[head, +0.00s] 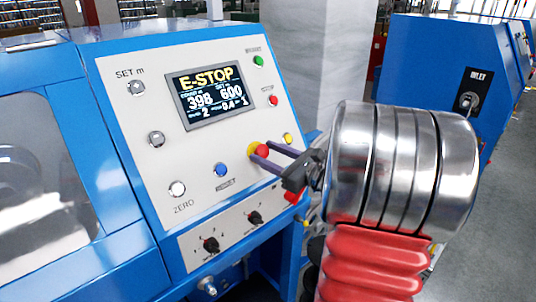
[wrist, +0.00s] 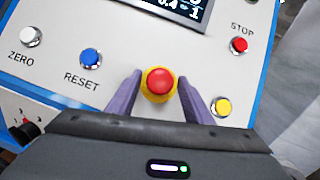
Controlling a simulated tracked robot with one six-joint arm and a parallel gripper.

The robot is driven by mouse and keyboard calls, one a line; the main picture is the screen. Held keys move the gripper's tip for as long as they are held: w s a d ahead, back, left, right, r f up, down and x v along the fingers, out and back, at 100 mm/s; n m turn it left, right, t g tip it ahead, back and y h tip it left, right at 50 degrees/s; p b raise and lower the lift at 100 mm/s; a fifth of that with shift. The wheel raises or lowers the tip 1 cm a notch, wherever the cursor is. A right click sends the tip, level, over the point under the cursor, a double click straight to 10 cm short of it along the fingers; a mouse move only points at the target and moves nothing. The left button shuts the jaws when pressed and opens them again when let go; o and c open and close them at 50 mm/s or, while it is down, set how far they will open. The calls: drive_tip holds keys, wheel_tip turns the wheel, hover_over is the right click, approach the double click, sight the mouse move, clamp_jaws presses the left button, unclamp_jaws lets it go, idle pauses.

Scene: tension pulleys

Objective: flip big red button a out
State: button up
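The big red button (head: 262,150) sits on a yellow base on the sloped white control panel, below the display. It also shows in the wrist view (wrist: 160,81), on its yellow collar. My gripper (head: 262,153) has its two purple fingers apart, one on each side of the button. In the wrist view the gripper (wrist: 160,85) is open, with the fingertips beside the yellow collar. I cannot tell whether they touch it. The display (head: 211,94) reads E-STOP, with 398 and 600 below.
Nearby on the panel are a blue reset button (wrist: 90,57), a yellow button (wrist: 222,107), a red stop button (wrist: 239,45) and a white zero button (wrist: 32,36). Two black knobs (head: 211,245) are on the lower panel. A grey pillar (head: 318,60) stands behind.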

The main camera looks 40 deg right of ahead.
clamp_jaws()
idle(0.3)
drive_tip(key=shift+s, duration=0.1)
drive_tip(key=shift+s+r, duration=0.3)
drive_tip(key=shift+s, duration=0.1)
drive_tip(key=shift+o, duration=1.1)
unclamp_jaws()
drive_tip(key=shift+s, duration=0.1)
drive_tip(key=s+d, duration=0.2)
drive_tip(key=s, duration=1.1)
drive_tip(key=shift+s, duration=0.3)
